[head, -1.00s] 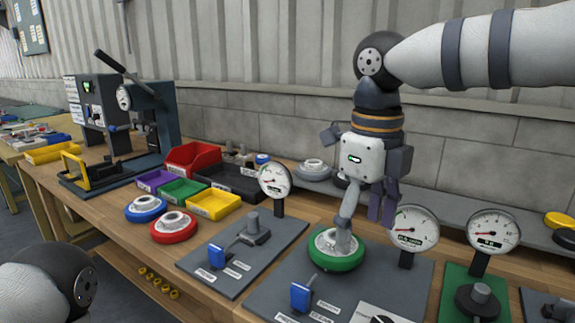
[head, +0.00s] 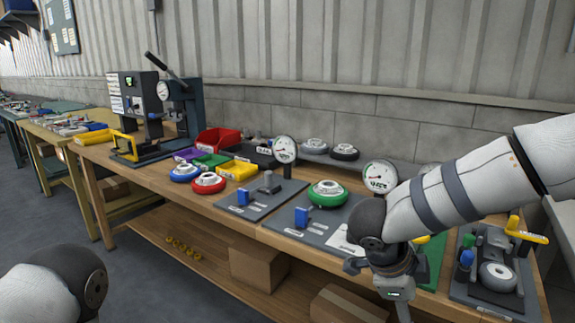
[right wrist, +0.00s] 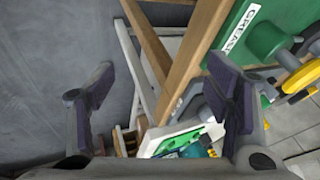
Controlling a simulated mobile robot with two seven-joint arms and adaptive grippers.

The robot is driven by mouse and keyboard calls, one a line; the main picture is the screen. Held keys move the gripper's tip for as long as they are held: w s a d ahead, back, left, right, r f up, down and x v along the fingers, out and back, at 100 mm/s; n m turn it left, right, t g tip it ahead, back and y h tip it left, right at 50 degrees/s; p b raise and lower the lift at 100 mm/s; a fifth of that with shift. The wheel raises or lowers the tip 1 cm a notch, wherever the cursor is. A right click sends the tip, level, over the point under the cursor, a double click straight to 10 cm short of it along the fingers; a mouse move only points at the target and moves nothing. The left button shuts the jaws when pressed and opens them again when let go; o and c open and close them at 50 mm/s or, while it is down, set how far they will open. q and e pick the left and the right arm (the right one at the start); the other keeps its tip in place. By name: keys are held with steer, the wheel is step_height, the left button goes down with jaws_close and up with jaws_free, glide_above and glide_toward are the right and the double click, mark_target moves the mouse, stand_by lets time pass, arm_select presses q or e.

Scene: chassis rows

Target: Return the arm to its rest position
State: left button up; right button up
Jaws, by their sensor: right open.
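My right arm (head: 455,195) comes in from the right in the head view and bends down in front of the bench's front edge. Its gripper is mostly cut off at the bottom of that view. In the right wrist view the right gripper (right wrist: 165,108) is open, its two dark fingers wide apart with nothing between them. My left arm (head: 60,285) shows only as a rounded joint at the lower left of the head view; the left gripper is out of frame. The green-rimmed wheel part (head: 327,194) sits on the grey fixture plate, clear of my gripper.
The wooden bench (head: 150,180) carries a red-rimmed part (head: 208,183), a blue-rimmed part (head: 184,172), coloured bins (head: 217,138), gauges (head: 285,150) and a press (head: 180,105). Cardboard boxes (head: 258,268) lie on the lower shelf. Floor at the left (head: 40,210) is clear.

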steer(key=s+d+f+n+t+y, duration=0.1)
steer(key=s+f+n, duration=0.55)
steer(key=f, duration=0.25)
steer(key=s+d+f+n+t+y, duration=0.1)
steer(key=s+f+n, duration=0.55)
steer(key=f, duration=0.35)
arm_select(q)
steer(key=shift+s, duration=0.3)
arm_select(e)
steer(key=s+f+n+g+y, duration=0.1)
steer(key=s+n+g+y, duration=0.1)
steer(key=s, duration=1.1)
steer(key=s+a+f+n+g+y, duration=0.1)
steer(key=s+n+g, duration=0.3)
steer(key=s, duration=0.9)
steer(key=f+n, duration=0.1)
steer(key=n, duration=0.2)
steer(key=shift+s+a+f+n+y, duration=0.2)
steer(key=shift+a+n+y, duration=0.1)
steer(key=shift+y, duration=0.1)
steer(key=shift+w, duration=0.1)
